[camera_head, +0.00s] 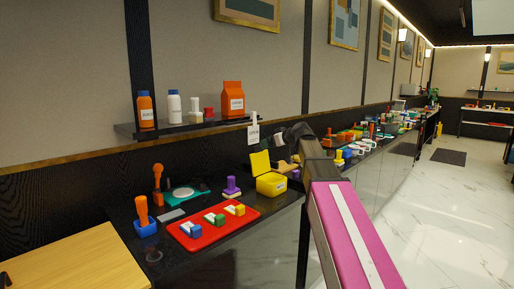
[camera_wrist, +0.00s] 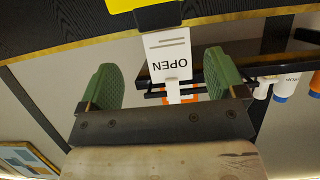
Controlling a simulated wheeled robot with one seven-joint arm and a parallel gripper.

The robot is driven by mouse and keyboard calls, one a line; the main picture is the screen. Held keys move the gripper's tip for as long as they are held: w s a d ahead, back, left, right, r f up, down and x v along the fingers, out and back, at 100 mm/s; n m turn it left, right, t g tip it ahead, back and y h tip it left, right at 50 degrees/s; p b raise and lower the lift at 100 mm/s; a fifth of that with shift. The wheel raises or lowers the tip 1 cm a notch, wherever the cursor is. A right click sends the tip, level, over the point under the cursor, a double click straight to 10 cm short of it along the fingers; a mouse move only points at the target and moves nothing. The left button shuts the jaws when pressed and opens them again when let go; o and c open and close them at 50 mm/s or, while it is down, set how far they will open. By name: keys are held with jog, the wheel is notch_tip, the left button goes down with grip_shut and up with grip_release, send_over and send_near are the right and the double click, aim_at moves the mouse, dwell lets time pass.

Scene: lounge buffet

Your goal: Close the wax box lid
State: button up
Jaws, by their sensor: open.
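The wax box (camera_head: 271,186) is a yellow box with a small label on its front, standing on the dark counter. Its yellow lid (camera_head: 260,162) is raised, standing up at the back left of the box. My gripper (camera_head: 279,138) is above and a little right of the lid, apart from it, partly hidden by my own arm. In the wrist view my gripper (camera_wrist: 163,78) shows two green fingers spread wide with nothing held between them. A yellow patch (camera_wrist: 122,5) at the top edge of that view looks like part of the wax box.
A white OPEN sign (camera_head: 253,131) is at the shelf's (camera_head: 190,127) right end; the sign shows between the fingers in the wrist view (camera_wrist: 168,55). A red tray (camera_head: 213,225) and a purple stamp (camera_head: 232,187) are left of the box. Yellowish items (camera_head: 288,165) lie behind it.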

aim_at(259, 151)
jog(key=x, duration=0.8)
jog(key=shift+w+a+f, duration=0.15)
jog(key=shift+w, duration=0.05)
